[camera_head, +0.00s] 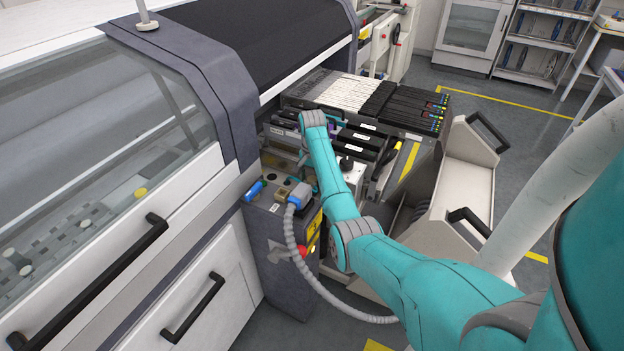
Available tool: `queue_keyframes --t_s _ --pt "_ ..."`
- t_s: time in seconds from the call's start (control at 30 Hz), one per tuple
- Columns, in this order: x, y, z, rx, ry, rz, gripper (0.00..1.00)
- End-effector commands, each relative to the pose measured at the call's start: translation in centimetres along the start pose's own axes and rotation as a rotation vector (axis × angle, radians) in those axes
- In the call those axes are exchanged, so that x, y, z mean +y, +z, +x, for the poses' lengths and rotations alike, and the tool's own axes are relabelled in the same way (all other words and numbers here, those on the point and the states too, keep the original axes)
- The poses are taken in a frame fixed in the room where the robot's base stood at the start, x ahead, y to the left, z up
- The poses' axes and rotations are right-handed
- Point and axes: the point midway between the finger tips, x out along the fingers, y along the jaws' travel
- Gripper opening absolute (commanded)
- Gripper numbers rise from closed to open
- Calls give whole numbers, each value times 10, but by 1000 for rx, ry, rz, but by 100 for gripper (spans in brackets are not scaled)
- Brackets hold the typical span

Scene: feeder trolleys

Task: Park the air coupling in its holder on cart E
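The air coupling (299,194) is a grey-blue block with a ribbed grey hose (302,262) running down from it. It sits at the top of a dark grey cabinet (277,240) at the end of the machine. I cannot tell how firmly it is seated. My teal arm reaches in from the lower right, and its wrist is just above and behind the coupling. My gripper's fingers cannot be made out there, so I cannot see whether they touch the coupling. No cart lettering is legible, and I cannot pick out the holder on cart E.
A feeder trolley with black and white feeders (375,97) stands behind my arm. Its pale side panel (462,175) has black handles. A blue part (255,190) and a red knob (303,252) are close to the coupling. The hose loops near the floor below my arm.

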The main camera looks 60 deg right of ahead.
Motion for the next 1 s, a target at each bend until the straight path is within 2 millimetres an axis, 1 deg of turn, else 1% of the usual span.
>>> queue_keyframes --t_s 0.17,0.27,0.37,0.6,0.7,0.8,1.0 --pt "0 0 0 0 0 0 65" --pt "0 0 -6 1 -1 0 65" --pt "-1 -1 -18 2 -2 0 65" --pt "0 0 -55 2 -1 0 65" --pt "0 0 -66 1 -1 0 65" --pt "0 0 -73 1 -1 0 65" --pt "0 0 -75 0 0 0 65"
